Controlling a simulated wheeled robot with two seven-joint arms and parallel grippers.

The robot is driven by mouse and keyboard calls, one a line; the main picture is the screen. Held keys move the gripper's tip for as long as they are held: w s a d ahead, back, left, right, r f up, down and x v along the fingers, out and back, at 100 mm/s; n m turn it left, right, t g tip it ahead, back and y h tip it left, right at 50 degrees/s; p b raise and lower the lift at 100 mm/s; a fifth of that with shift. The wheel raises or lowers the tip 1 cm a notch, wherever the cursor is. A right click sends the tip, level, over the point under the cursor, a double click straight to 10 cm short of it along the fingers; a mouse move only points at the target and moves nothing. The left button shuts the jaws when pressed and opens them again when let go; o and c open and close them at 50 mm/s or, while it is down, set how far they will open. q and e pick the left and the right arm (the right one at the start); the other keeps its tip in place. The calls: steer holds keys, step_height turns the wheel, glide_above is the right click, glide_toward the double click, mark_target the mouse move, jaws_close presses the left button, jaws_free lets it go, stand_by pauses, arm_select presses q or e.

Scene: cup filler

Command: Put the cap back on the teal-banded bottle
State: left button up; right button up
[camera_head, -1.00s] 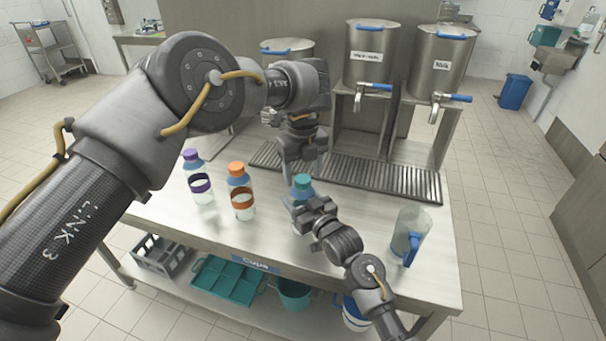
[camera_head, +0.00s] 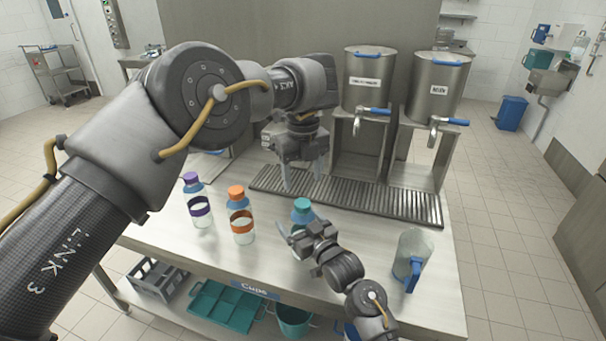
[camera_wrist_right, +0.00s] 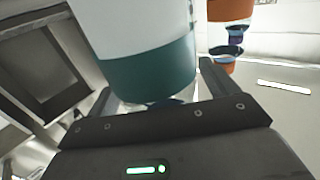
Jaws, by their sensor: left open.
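The teal-banded bottle (camera_head: 299,229) stands on the counter, partly hidden behind my right gripper. The teal cap (camera_head: 302,204) sits on top of it; I cannot tell how tightly it is seated. The bottle's teal band (camera_wrist_right: 150,75) fills the right wrist view, between the two fingers. My right gripper (camera_head: 297,238) is shut on the bottle. My left gripper (camera_head: 304,176) is open and empty, above and behind the cap, apart from it, with its fingers pointing down.
A purple-capped bottle (camera_head: 198,206) and an orange-capped bottle (camera_head: 240,222) stand to the left. A clear jug with a blue handle (camera_head: 411,258) stands at the right. Steel dispensers (camera_head: 366,85) with taps and a drip grate (camera_head: 390,203) are behind.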

arm_select(q)
steer(key=shift+f+b, duration=0.8)
steer(key=shift+b, duration=0.05)
arm_select(e)
steer(key=v, duration=1.1)
steer(key=shift+w+r, duration=0.1)
